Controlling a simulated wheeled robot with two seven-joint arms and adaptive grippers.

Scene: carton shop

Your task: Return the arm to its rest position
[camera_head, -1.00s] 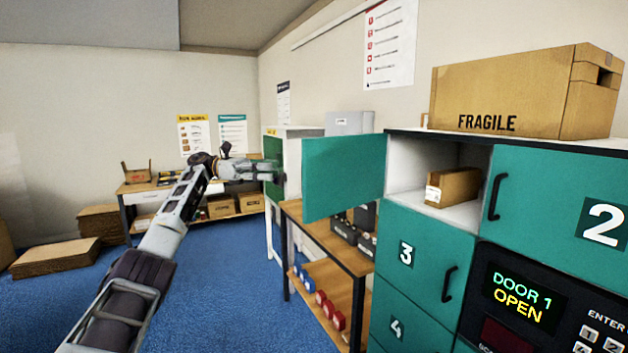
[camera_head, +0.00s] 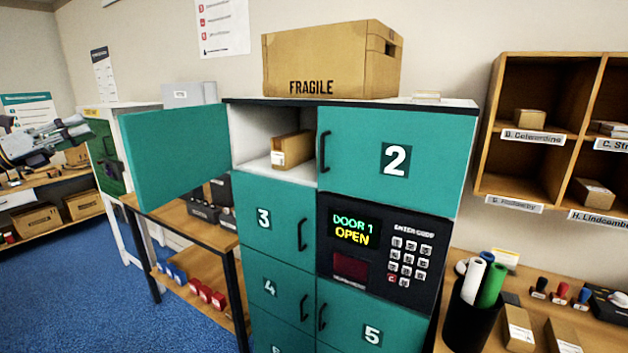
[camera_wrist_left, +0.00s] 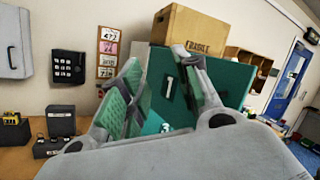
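My left gripper (camera_head: 82,130) is at the left edge of the head view, to the left of the open teal door of locker 1 (camera_head: 178,155) and apart from it. In the left wrist view its two green-padded fingers (camera_wrist_left: 158,62) stand apart with nothing between them. Beyond them that view shows the teal door face with its number 1 (camera_wrist_left: 169,84). Most of my left arm is out of the head view. My right gripper is in neither view.
The locker bank's display (camera_head: 355,230) reads "DOOR 1 OPEN". A small carton (camera_head: 291,150) sits in the open compartment. A FRAGILE box (camera_head: 330,62) stands on top. A wooden bench (camera_head: 180,215) is below the open door. Blue floor (camera_head: 110,310) is clear at lower left.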

